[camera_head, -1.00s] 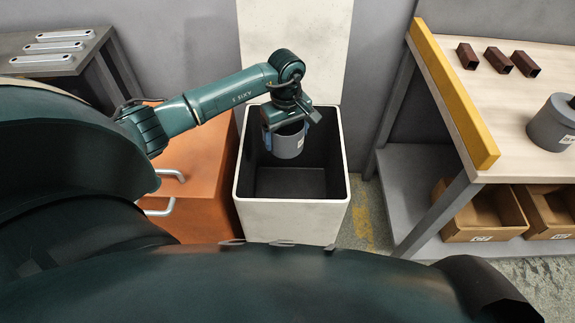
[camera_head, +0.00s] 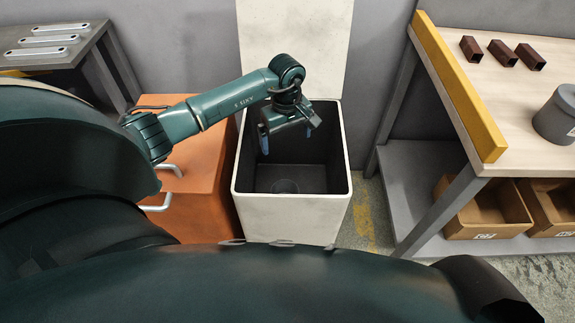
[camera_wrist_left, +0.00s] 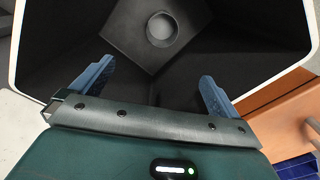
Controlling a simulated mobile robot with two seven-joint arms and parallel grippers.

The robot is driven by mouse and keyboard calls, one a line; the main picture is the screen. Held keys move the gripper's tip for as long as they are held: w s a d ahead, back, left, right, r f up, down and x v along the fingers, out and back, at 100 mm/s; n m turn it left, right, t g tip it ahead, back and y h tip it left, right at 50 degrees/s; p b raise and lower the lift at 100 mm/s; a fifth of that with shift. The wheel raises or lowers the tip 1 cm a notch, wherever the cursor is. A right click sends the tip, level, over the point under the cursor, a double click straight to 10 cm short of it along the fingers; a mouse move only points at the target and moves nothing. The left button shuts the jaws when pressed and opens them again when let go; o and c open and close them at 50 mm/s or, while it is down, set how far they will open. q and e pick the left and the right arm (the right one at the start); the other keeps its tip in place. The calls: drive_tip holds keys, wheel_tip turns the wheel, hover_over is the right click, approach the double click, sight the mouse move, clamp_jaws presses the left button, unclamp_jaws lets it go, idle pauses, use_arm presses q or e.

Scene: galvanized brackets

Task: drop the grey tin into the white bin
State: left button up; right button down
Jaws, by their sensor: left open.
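The white bin (camera_head: 290,217) stands open in the middle of the head view, with a dark inside. The grey tin (camera_head: 284,186) is at the bottom of the bin, dim in the shade; in the left wrist view a round grey shape, the tin (camera_wrist_left: 161,29), shows on the bin floor between the fingers. My left gripper (camera_head: 287,137) is over the bin's mouth, pointing down, open and empty. Its two blue fingers are spread apart in the left wrist view (camera_wrist_left: 152,82). My right gripper is not in view.
An orange cabinet (camera_head: 200,150) with metal handles stands against the bin's left. At right is a workbench (camera_head: 520,85) with a yellow edge, brown tube pieces, a grey canister (camera_head: 557,115) and cardboard boxes (camera_head: 485,212) below. A grey table (camera_head: 60,68) holds metal bars at left.

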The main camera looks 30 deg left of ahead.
use_arm(q)
wheel_tip(320, 180, up, 13)
drive_tip(key=p, duration=0.1)
drive_tip(key=shift+p, duration=0.35)
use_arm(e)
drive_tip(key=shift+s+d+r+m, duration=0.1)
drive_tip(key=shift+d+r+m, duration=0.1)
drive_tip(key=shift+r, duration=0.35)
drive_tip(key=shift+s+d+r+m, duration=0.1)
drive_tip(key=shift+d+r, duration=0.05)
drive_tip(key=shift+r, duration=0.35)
use_arm(q)
drive_tip(key=shift+r, duration=0.1)
